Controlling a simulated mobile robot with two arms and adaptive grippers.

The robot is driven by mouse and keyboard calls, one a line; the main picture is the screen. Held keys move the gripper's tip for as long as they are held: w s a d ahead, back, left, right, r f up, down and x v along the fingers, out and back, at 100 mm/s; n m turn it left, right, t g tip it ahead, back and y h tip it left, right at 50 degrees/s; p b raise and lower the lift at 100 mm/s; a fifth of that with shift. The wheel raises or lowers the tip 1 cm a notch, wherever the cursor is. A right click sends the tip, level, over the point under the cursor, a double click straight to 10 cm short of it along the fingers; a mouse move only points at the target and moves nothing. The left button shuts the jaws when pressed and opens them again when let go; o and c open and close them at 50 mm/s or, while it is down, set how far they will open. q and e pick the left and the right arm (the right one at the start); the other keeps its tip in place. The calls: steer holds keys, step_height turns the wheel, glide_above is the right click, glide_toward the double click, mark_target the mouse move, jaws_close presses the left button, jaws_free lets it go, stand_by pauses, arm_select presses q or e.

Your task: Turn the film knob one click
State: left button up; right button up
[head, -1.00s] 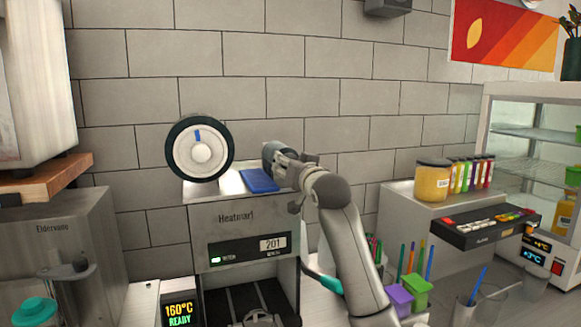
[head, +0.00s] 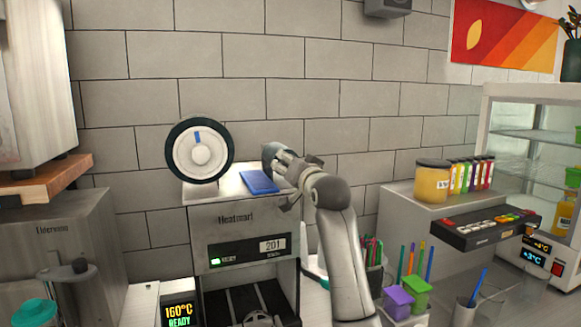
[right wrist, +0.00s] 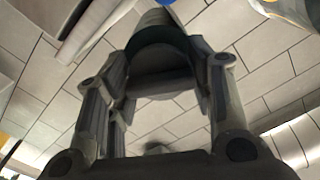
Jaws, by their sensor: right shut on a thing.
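The cup sealer (head: 237,218) stands against the tiled wall, with "201" on its front label and a green light. A film roll (head: 181,160) with a pale hub and a blue mark at its top sits above it on the left. The film knob (head: 270,152), a dark grey cylinder, is at the upper right of the sealer. My right gripper (head: 285,165) is shut on the knob from the right. In the right wrist view, the two fingers stand on either side of the dark round knob (right wrist: 160,60). My left gripper is not in view.
A blue pad (head: 259,181) lies on the sealer's top, just below the knob. A counter unit with jars (head: 432,182) and a glass display case (head: 530,130) are farther right. A 160°C heater display (head: 180,315) is at lower left.

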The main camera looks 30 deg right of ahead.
steer(key=shift+f, duration=0.2)
steer(key=o, duration=0.7)
steer(key=shift+o, duration=0.3)
steer(key=shift+r, duration=0.1)
steer(key=v, duration=1.2)
steer(key=shift+w+a, duration=0.1)
